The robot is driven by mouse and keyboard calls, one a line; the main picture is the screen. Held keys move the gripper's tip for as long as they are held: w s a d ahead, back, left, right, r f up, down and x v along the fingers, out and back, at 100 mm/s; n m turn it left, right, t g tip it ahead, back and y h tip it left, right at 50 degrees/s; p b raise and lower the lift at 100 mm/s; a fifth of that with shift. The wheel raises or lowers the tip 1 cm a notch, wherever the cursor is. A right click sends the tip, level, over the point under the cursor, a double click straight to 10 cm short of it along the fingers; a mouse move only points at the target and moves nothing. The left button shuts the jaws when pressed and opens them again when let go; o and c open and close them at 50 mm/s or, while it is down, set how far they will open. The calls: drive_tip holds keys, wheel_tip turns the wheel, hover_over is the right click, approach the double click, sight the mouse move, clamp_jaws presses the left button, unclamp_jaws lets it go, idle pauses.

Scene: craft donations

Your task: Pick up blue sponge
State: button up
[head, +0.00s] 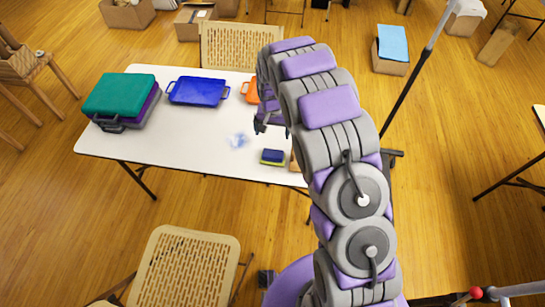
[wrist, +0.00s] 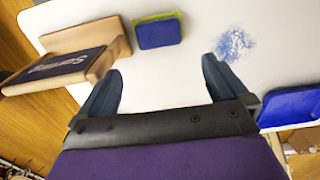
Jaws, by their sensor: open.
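The blue sponge (head: 272,156) has a yellow-green layer and lies near the front edge of the white table (head: 190,150). In the wrist view the sponge (wrist: 158,32) is at the top middle, beyond and between my fingertips, not touched by them. My gripper (wrist: 160,75) is open and empty, with its two dark fingers spread. In the head view my gripper (head: 268,122) hangs over the table, behind the sponge and partly covered by my arm.
A blue tray (head: 199,91), an orange tray (head: 251,91) and stacked green and purple cases (head: 120,98) are on the table. A blue smudge (head: 238,140) marks the tabletop. Chairs stand in front (head: 187,268) and behind (head: 242,45).

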drive_tip(key=b, duration=0.2)
hover_over(273, 153)
wheel_tip(273, 153, down, 8)
drive_tip(key=shift+w+f, duration=0.1)
drive_tip(key=shift+f, duration=0.1)
drive_tip(key=shift+a+f, duration=0.1)
drive_tip(key=shift+f, duration=0.35)
wheel_tip(273, 153, down, 5)
drive_tip(key=shift+r+b, duration=0.1)
drive_tip(key=shift+b, duration=0.65)
drive_tip(key=shift+c, duration=0.4)
drive_tip(key=c, duration=0.7)
drive_tip(key=shift+r, duration=0.15)
